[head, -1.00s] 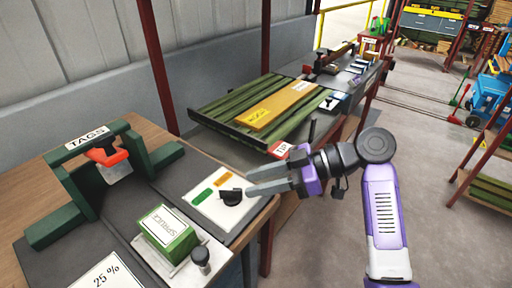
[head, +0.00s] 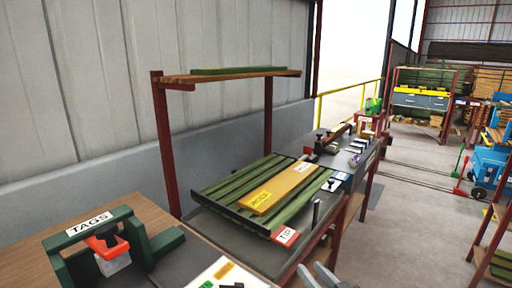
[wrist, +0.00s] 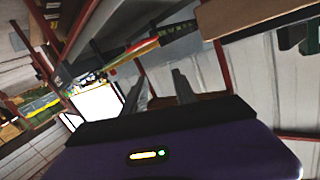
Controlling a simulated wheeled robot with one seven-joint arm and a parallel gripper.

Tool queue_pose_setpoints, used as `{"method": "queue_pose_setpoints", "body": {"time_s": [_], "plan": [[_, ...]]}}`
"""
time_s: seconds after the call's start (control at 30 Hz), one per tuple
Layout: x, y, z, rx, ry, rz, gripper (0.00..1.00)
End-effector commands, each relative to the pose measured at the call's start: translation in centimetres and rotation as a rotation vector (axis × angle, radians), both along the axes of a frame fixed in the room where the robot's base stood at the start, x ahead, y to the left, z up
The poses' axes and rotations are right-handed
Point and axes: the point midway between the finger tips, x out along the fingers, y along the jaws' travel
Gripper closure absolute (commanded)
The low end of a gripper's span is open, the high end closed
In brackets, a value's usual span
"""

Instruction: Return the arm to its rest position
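My gripper (head: 325,277) shows at the bottom edge of the head view, just right of the bench front. Its two grey fingers are apart, and the rest of the arm is out of that view. The wrist view shows both fingers (wrist: 158,90) spread with nothing between them. The white panel with an orange label (head: 222,272) lies to the left of the fingers, partly cut off by the picture edge.
A TAGS frame (head: 92,222) stands on the bench at left. A rack of green slats (head: 225,191) holds a yellow board (head: 278,188), with a TIP sign (head: 287,237) in front. A raised shelf (head: 225,75) stands behind. Open floor (head: 405,225) lies to the right.

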Motion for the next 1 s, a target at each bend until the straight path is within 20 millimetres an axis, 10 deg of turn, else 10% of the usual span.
{"method": "queue_pose_setpoints", "body": {"time_s": [0.43,1.0], "plan": [[-16.5,-6.1,-1.8,0.002,-0.113,-0.317,0.66],[-36.8,-6.9,2.9,-0.163,-0.103,-0.351,0.66]]}}
